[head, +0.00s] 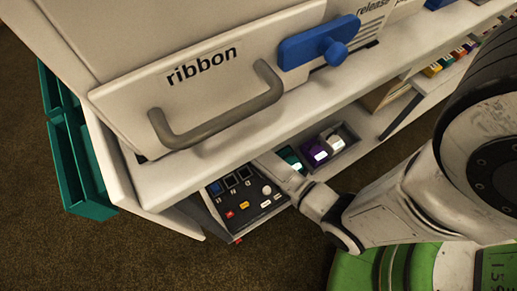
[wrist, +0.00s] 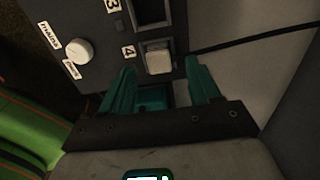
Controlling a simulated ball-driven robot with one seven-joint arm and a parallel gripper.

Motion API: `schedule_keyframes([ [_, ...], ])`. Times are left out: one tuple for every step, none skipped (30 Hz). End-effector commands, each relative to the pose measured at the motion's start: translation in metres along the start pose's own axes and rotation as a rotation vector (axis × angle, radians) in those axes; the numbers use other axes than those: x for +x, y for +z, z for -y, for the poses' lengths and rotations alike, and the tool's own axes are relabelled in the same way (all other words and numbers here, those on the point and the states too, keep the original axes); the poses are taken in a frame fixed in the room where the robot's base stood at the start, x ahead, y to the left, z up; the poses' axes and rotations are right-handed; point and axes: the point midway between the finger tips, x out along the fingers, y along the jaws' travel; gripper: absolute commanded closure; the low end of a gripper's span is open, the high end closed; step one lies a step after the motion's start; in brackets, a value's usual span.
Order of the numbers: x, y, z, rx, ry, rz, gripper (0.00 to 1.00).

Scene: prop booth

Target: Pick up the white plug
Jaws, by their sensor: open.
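A white, blocky plug (wrist: 158,60) sits at the slot marked 4 on a dark panel in the wrist view. My gripper (wrist: 163,72) is open, with its two teal fingers to the left and right just below the plug. The fingers do not appear to touch it. A teal patch (wrist: 152,97) shows between the fingers; I cannot tell what it is. In the head view the dark panel (head: 228,204) is under the shelf, and my arm and the shelf hide the plug and the fingertips there.
A round white knob (wrist: 79,51) stands left of the plug. A dark cable (wrist: 240,39) runs right. A tray (head: 345,153) holds a purple block (head: 314,151) and a pale block (head: 332,138). The shelf with a grey handle (head: 215,122) overhangs closely. Open floor lies in front.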

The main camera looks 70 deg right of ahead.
Motion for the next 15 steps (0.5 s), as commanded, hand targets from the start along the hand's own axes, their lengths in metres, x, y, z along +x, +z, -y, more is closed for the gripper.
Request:
schedule_keyframes([
  [0.014, -0.001, -0.002, 0.000, 0.001, 0.000, 0.38],
  [0.018, -0.001, -0.002, 0.000, 0.001, 0.000, 0.38],
  [0.023, -0.001, -0.001, 0.000, 0.001, 0.000, 0.38],
  [0.027, -0.001, -0.001, 0.000, 0.001, 0.000, 0.38],
  [0.029, -0.001, -0.001, 0.000, 0.001, 0.000, 0.38],
  [0.031, -0.001, -0.001, -0.001, -0.001, 0.000, 0.38],
  [0.031, -0.001, -0.001, -0.001, -0.001, 0.000, 0.38],
  [0.031, -0.001, -0.001, -0.001, -0.001, 0.000, 0.38],
  [0.030, -0.001, -0.001, -0.001, -0.001, 0.000, 0.38],
  [0.030, -0.001, -0.001, -0.001, -0.001, 0.000, 0.38],
  [0.030, -0.001, -0.001, -0.001, -0.001, 0.000, 0.38],
  [0.030, -0.001, -0.001, -0.001, -0.001, 0.000, 0.38],
  [0.030, -0.001, -0.001, -0.001, -0.001, 0.000, 0.38],
  [0.030, -0.001, -0.001, -0.001, -0.001, 0.000, 0.41],
  [0.030, -0.001, -0.001, -0.001, -0.001, 0.000, 0.45],
])
